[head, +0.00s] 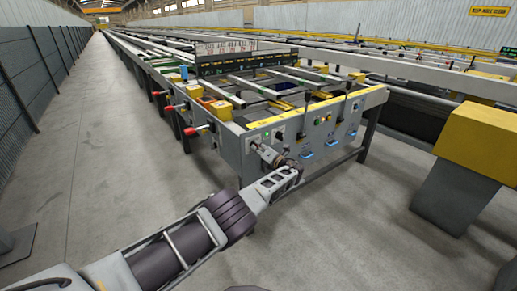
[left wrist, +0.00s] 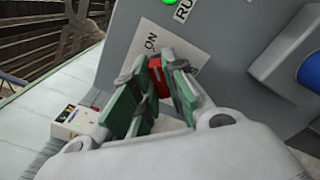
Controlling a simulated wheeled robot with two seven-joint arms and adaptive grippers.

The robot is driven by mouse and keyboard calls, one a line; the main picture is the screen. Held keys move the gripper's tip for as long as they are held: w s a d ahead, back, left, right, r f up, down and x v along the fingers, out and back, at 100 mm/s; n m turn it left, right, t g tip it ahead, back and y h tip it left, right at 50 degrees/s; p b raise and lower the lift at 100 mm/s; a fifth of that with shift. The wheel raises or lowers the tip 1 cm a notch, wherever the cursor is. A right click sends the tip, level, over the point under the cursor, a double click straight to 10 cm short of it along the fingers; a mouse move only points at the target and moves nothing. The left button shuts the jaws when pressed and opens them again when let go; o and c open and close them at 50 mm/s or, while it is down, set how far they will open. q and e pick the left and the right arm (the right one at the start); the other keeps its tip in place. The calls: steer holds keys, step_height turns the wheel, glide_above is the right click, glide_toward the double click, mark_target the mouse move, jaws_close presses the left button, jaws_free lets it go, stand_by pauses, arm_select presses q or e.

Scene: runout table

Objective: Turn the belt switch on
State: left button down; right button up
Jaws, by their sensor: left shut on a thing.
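The belt switch is a red knob (left wrist: 160,80) on a white plate (left wrist: 150,45) marked "ON", seen in the left wrist view. My left gripper (left wrist: 163,84) has its two green-padded fingers closed on the red knob, one on each side. The fingers hide much of the knob and the lower plate. In the head view my left gripper (head: 268,153) reaches the front face of the grey control cabinet (head: 228,152); the knob itself is hidden there. My right gripper is not in view.
A green lamp (left wrist: 169,2) and a "RUN" label (left wrist: 184,9) are above the switch. A blue knob (left wrist: 309,70) sticks out to its right. Red-handled levers (head: 190,131) line the table's left side. A yellow-topped post (head: 480,140) stands right.

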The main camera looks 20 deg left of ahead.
arm_select(q)
steer(key=shift+f, duration=0.15)
steer(key=c, duration=1.5)
jaws_free()
steer(key=shift+o, duration=0.2)
steer(key=shift+s+d, duration=0.4)
steer(key=shift+d, duration=0.2)
steer(key=v, duration=1)
steer(key=shift+s+d, duration=0.25)
steer(key=shift+s, duration=0.05)
